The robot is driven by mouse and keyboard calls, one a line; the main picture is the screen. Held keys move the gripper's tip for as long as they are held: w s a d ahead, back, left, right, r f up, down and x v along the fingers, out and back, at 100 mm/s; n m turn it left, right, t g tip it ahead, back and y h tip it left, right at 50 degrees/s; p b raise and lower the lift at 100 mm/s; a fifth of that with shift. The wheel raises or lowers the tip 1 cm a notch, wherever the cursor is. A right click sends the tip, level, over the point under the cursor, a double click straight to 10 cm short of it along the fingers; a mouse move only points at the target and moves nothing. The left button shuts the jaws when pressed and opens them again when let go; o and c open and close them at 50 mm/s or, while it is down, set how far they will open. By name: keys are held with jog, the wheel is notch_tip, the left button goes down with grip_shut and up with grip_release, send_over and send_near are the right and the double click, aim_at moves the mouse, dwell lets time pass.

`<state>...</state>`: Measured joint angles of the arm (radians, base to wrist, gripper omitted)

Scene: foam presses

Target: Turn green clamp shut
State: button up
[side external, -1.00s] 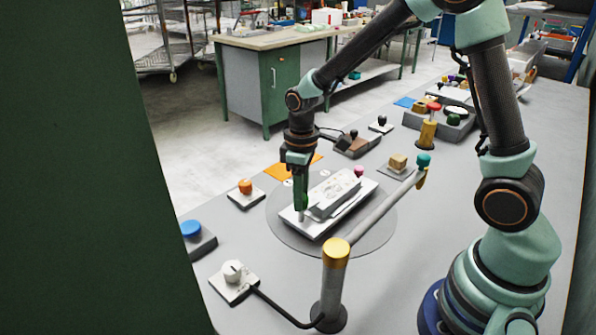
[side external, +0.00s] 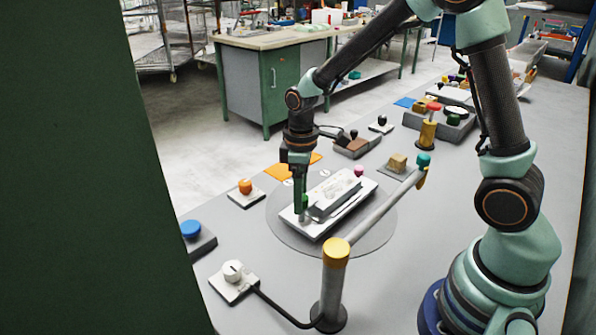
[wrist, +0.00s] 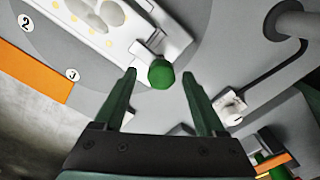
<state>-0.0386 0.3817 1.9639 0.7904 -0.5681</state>
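The green clamp shows in the wrist view as a round green knob (wrist: 161,74) on a pale metal arm at the edge of the white press (wrist: 170,38). In the side view the press (side external: 362,191) lies on a round grey plate (side external: 378,228). My gripper (wrist: 159,72) is open, with one green finger on each side of the knob and a visible gap on both sides. In the side view my gripper (side external: 301,208) points down at the press's near left end; the fingers largely hide the clamp there.
A post with a yellow cap (side external: 336,250) and a grey bar stands close to the plate. A white dial box (side external: 233,281), an orange knob (side external: 245,187) and a blue button (side external: 191,229) are to the left. Bare table lies between them.

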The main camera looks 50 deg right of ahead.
notch_tip(320, 180, up, 12)
dwell(0.7)
jog(key=shift+s+r, duration=0.1)
jog(key=shift+s, duration=0.05)
jog(key=s+d+r+m+t, duration=0.1)
jog(key=s+r+m+t, duration=0.3)
jog(key=s+m, duration=0.3)
jog(key=s+t, duration=0.1)
jog(key=s, duration=0.2)
jog(key=shift+s+d+t, duration=0.2)
jog(key=shift+d+t, duration=0.05)
jog(key=shift+t, duration=0.05)
